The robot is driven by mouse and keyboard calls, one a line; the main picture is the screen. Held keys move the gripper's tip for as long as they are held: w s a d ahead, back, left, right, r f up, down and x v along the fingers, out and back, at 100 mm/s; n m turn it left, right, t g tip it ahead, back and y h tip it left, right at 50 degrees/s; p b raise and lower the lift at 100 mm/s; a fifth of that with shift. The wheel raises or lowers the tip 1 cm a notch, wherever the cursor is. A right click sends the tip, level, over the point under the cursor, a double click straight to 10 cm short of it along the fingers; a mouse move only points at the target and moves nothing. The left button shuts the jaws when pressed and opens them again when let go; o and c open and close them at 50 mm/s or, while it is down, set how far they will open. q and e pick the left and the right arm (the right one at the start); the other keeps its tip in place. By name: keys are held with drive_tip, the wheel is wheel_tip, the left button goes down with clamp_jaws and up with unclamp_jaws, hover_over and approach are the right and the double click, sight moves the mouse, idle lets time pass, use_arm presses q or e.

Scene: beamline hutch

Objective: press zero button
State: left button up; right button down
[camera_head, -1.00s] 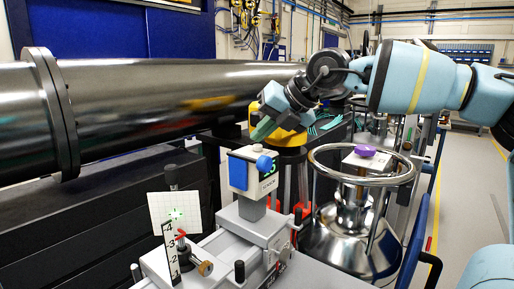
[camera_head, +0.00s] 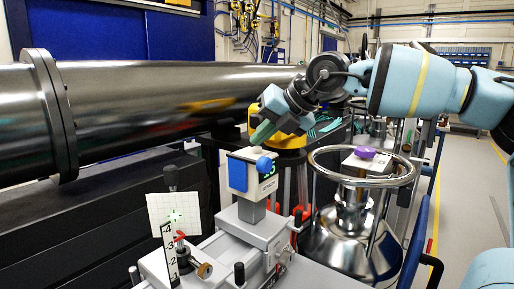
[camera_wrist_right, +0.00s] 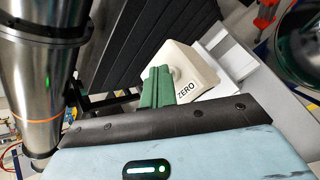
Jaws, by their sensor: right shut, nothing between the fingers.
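A white instrument head (camera_head: 241,171) with a blue side panel and a blue knob (camera_head: 264,165) stands on a grey stage. In the right wrist view its cream housing (camera_wrist_right: 202,68) carries the word ZERO, and a pale round button shows partly behind the green fingertips. My right gripper (camera_head: 260,134) points down and left just above the housing top. Its green fingers, also in the right wrist view (camera_wrist_right: 157,84), are shut together and empty. I cannot tell whether the tips touch the button. My left gripper is not in view.
A grid card (camera_head: 172,214) and a small post with a brass knob stand on the stage at front left. A long dark metal tube (camera_head: 170,105) runs behind. A steel vessel with a ring rail (camera_head: 330,240) and purple knob (camera_head: 365,152) stands to the right.

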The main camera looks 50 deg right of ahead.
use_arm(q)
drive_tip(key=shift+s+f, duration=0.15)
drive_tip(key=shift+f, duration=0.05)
use_arm(e)
drive_tip(key=shift+f, duration=0.25)
drive_tip(key=shift+r, duration=0.1)
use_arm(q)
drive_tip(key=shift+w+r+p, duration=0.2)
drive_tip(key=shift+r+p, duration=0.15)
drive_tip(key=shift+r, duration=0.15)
use_arm(e)
drive_tip(key=shift+r, duration=0.85)
